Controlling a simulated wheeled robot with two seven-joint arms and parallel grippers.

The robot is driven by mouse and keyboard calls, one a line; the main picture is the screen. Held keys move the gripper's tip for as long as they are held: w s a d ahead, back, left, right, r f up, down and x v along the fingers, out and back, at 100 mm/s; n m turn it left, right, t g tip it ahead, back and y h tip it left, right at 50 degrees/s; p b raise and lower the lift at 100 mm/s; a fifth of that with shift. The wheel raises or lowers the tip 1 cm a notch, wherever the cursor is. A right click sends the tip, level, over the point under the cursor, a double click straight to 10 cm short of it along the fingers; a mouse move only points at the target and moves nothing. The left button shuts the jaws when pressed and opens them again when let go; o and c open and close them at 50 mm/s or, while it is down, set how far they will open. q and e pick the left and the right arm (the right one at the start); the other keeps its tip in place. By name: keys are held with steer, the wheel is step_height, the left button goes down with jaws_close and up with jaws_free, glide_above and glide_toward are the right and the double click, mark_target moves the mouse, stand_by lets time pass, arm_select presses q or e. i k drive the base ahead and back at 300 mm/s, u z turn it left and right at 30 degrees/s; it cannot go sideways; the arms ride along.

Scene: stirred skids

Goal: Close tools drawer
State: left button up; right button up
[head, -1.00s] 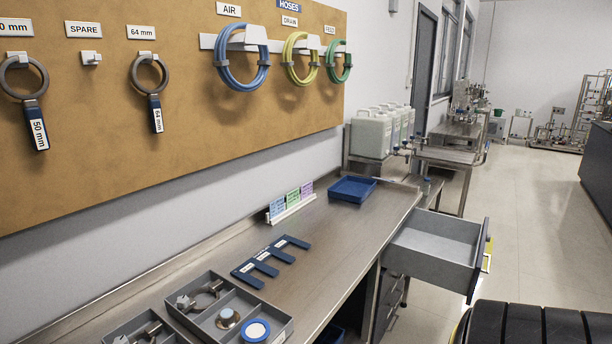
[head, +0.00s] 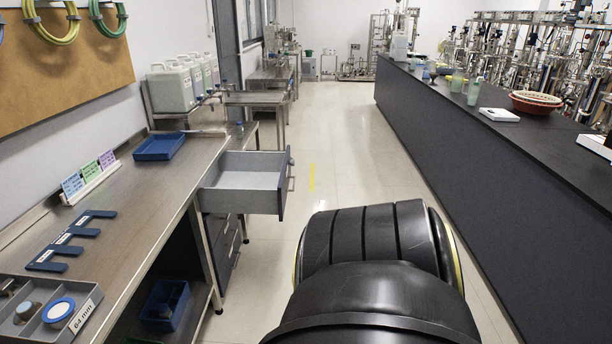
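The tools drawer (head: 246,180) is a grey, open-topped box pulled out from under the right end of the steel bench in the head view. Its dark front panel (head: 284,187) faces right, over the aisle. The inside that I can see looks empty. More dark drawer fronts (head: 224,248) sit below it and look shut. Neither of my grippers is in view. A large black part of my own arm fills the lower right of the view, apart from the drawer in the picture.
The steel bench (head: 150,205) holds a blue tray (head: 160,147), a dark blue toothed holder (head: 70,240) and a grey parts tray (head: 45,312). A blue bin (head: 165,305) sits below. A long dark counter (head: 470,140) runs along the right. The aisle floor (head: 335,150) between is clear.

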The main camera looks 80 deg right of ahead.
mark_target(240, 182)
steer(key=u, duration=0.1)
steer(key=k, duration=0.7)
steer(key=z, duration=2.25)
